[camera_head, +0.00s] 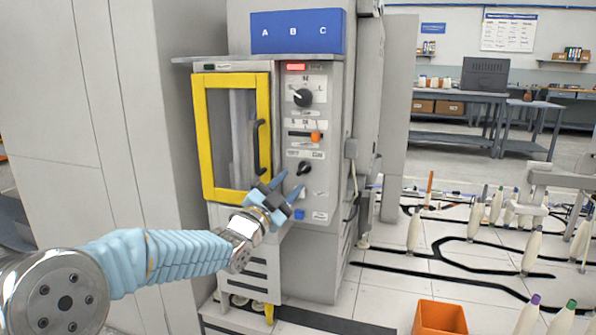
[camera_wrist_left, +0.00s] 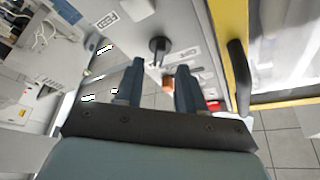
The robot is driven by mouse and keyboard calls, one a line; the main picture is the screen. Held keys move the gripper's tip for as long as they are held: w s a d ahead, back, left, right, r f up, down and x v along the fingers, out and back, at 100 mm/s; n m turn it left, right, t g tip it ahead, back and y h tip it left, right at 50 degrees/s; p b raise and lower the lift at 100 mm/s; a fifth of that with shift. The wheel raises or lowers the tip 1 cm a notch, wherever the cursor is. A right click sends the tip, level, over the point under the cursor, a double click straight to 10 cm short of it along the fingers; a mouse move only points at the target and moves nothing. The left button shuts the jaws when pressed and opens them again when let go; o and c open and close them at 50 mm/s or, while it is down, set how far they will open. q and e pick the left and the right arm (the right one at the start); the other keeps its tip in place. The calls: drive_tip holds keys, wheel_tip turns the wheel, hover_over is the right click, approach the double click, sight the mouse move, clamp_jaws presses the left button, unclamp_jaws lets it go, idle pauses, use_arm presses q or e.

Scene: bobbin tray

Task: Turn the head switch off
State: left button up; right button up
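The grey control panel (camera_head: 322,185) has a black upper knob (camera_head: 303,97), an orange lever (camera_head: 315,137) in a slot, and a black lower switch (camera_head: 304,168). Its labels are too small to read, so I cannot tell which is the head switch. My left gripper (camera_head: 287,187) is in front of the panel, just below the lower switch in the head view. In the left wrist view its two dark fingers (camera_wrist_left: 157,88) stand apart with nothing held. My right gripper is out of view.
A yellow-framed door (camera_head: 198,135) with a black handle (camera_head: 261,147) is left of the panel. A blue button (camera_head: 299,214) sits below the switches. A red light (camera_head: 295,67) shows at the top. An orange bin (camera_head: 440,317) and bobbins stand at the right.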

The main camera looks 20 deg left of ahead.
sight(300, 172)
use_arm(q)
drive_tip(key=shift+p+x, duration=0.35)
drive_tip(key=shift+x, duration=2)
clamp_jaws()
